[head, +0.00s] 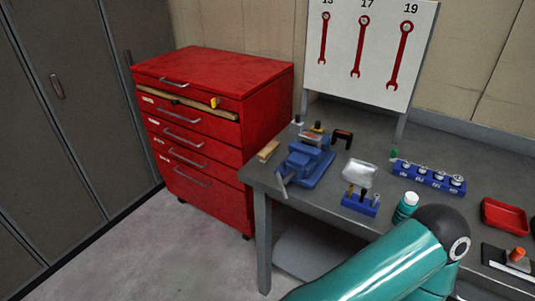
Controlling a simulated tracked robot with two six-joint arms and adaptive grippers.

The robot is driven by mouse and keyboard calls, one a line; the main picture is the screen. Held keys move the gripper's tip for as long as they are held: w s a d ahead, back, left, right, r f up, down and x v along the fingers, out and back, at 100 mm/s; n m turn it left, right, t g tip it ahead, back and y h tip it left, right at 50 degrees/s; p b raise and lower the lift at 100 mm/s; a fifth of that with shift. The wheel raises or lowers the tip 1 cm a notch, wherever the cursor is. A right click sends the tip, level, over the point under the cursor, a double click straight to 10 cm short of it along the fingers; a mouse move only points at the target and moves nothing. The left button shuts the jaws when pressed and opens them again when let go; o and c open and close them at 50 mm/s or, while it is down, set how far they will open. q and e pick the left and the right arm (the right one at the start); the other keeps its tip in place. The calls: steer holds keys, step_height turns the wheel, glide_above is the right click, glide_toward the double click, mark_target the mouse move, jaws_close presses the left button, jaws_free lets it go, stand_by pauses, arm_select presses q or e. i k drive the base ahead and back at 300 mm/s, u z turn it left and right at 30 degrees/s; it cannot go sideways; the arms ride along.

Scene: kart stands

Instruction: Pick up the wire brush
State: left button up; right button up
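I cannot make out a wire brush for certain. A small tan, wood-coloured piece (268,151) lies at the left end of the grey workbench (330,198), beside the blue vise (308,164); it is too small to tell whether it is the brush. The top drawer of the red tool cabinet (245,150) is a little open, with a yellow-ended item (214,102) and a dark item at its front. Neither gripper is in view. One of my teal arms shows at the bottom right, in front of the bench.
A blue tool holder (360,203), a clear tray (360,173), a teal bottle (405,207), a blue socket rack (428,178) and a red tray (505,217) stand on the bench. A wrench board (370,50) stands behind. The floor (180,250) before the cabinet is clear.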

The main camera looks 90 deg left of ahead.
mark_target(268, 152)
steer(key=u, duration=0.05)
steer(key=k, duration=1.6)
steer(key=u, duration=1.25)
steer(key=i, duration=1.05)
steer(key=u, duration=0.05)
